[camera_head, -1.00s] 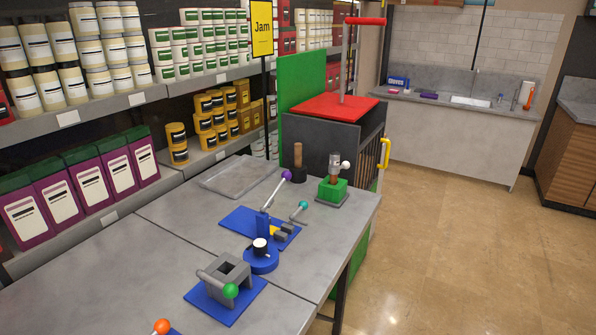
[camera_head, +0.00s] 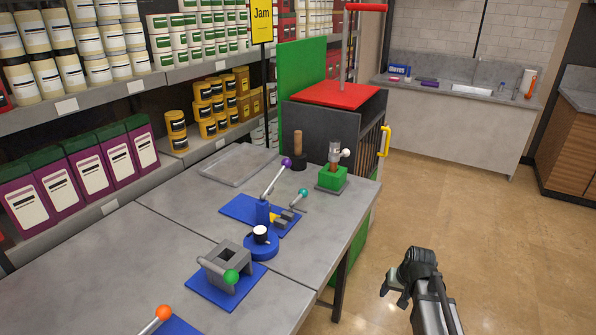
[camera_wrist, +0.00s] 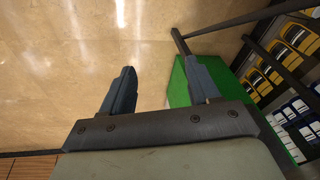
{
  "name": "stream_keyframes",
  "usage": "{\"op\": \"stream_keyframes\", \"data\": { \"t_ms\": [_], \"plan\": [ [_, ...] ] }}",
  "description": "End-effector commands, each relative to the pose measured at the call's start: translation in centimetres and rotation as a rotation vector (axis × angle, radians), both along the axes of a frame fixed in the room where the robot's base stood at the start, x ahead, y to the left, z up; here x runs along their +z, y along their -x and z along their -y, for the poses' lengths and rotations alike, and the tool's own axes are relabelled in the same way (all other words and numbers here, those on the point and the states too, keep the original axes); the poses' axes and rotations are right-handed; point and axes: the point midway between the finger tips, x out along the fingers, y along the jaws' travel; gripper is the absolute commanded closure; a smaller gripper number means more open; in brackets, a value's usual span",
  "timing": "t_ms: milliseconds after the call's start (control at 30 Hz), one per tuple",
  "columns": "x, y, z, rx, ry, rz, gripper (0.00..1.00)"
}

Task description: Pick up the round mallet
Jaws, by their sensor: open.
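The round mallet (camera_head: 298,150) stands at the far end of the grey table, its wooden handle pointing up and its dark round head down on the tabletop. It is beside the dark cabinet and just left of the green device. My gripper (camera_head: 388,286) is in the lower right of the head view, over the floor beyond the table's right edge, well apart from the mallet. In the wrist view my gripper (camera_wrist: 159,68) shows two spread fingers with nothing between them. The mallet does not show in the wrist view.
A green device (camera_head: 333,177) stands right of the mallet, and a shallow clear tray (camera_head: 236,182) lies to its left. Blue-based levers and a grey clamp (camera_head: 224,262) stand nearer. The red-topped cabinet (camera_head: 340,94) rises behind. Shelves of jars line the left.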

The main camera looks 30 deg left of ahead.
Motion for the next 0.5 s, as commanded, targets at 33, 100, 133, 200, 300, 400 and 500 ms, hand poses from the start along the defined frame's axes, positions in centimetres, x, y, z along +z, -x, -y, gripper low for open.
{"op": "stream_keyframes", "data": {
  "t_ms": [33,100,133,200,300,400,500],
  "plan": [
    [1.9,-0.9,-1.3,0.012,-0.014,0.027,0.39],
    [4.4,-1.8,-2.8,0.027,-0.032,0.058,0.39],
    [5.4,-2.1,-3.5,0.034,-0.039,0.072,0.39],
    [8.0,-2.9,-4.9,0.049,-0.057,0.104,0.39],
    [11.7,-3.6,-7.1,0.070,-0.086,0.149,0.39],
    [15.5,-4.2,-9.1,0.091,-0.114,0.191,0.39],
    [18.7,-4.5,-10.9,0.111,-0.137,0.226,0.39]
  ]
}}
